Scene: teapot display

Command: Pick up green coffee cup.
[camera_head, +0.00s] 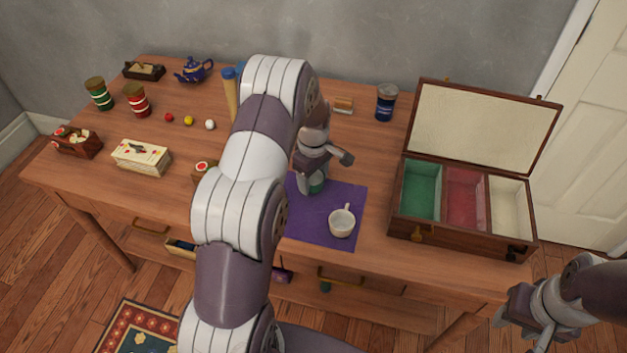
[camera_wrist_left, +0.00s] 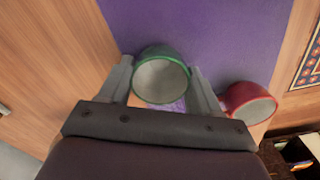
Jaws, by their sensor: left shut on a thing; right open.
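The green coffee cup (camera_wrist_left: 152,56) is between the fingers of my left gripper (camera_head: 317,178), which is shut on it. In the head view only a small green part of the cup (camera_head: 317,187) shows below the gripper, over the purple mat (camera_head: 345,197). I cannot tell whether the cup touches the mat. A red cup (camera_wrist_left: 252,99) is just right of the gripper in the left wrist view; my left arm appears to hide it in the head view. My right gripper (camera_head: 522,328) is open and empty at the lower right, off the table.
A white cup (camera_head: 341,225) stands on the mat near the gripper. An open wooden box (camera_head: 461,243) with green, red and white compartments stands right. A blue jar (camera_head: 386,103), a teapot (camera_head: 193,70), small balls and a card box (camera_head: 141,158) are behind and left.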

